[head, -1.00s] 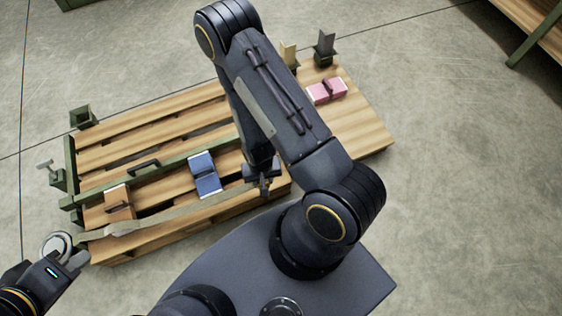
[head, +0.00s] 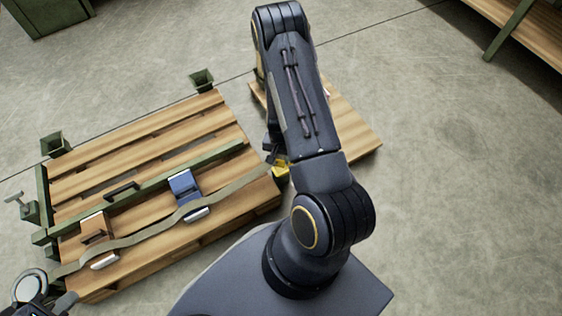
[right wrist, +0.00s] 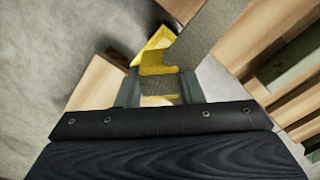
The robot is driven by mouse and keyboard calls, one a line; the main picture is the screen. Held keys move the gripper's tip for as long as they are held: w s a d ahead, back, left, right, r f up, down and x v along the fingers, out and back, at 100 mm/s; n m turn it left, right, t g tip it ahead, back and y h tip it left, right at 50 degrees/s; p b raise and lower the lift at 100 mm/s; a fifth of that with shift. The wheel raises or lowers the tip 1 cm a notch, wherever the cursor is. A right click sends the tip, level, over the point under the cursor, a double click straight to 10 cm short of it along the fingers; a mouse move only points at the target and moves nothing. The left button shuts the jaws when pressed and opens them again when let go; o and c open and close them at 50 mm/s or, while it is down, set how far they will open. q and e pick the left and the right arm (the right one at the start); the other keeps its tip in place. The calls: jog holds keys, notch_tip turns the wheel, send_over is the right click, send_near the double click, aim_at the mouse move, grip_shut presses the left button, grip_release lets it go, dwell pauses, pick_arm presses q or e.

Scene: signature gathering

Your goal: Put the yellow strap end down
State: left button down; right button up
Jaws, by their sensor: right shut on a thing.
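The yellow strap end (head: 281,168) shows just below my right gripper (head: 276,153), beside the pallet's right end. In the right wrist view, my right gripper (right wrist: 160,90) is shut on the yellow strap end (right wrist: 154,60), with grey webbing between the fingers. The grey-green strap (head: 150,232) runs left from there across the pallet, over the blue item (head: 185,186) and by the brown item (head: 97,230). My left gripper (head: 55,303) is cut off at the bottom left, next to a pale ring (head: 29,284); its jaws are unclear.
The wooden pallet (head: 140,140) has a green rail (head: 150,187) with a black handle. Green posts (head: 54,144) stand at its edges. Another wooden board (head: 350,120) lies to the right, partly behind my right arm. Open concrete floor lies beyond.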

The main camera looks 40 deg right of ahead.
aim_at(281, 159)
jog(key=f+b, duration=0.1)
jog(key=f, duration=0.1)
jog(key=w+d+f+b, duration=0.1)
jog(key=f, duration=0.1)
jog(key=w+d+f+b, duration=0.1)
jog(key=f, duration=0.1)
jog(key=shift+f, duration=0.3)
jog(key=shift+r, duration=0.15)
jog(key=shift+f+b, duration=0.55)
jog(key=shift+f, duration=0.15)
jog(key=o, duration=1)
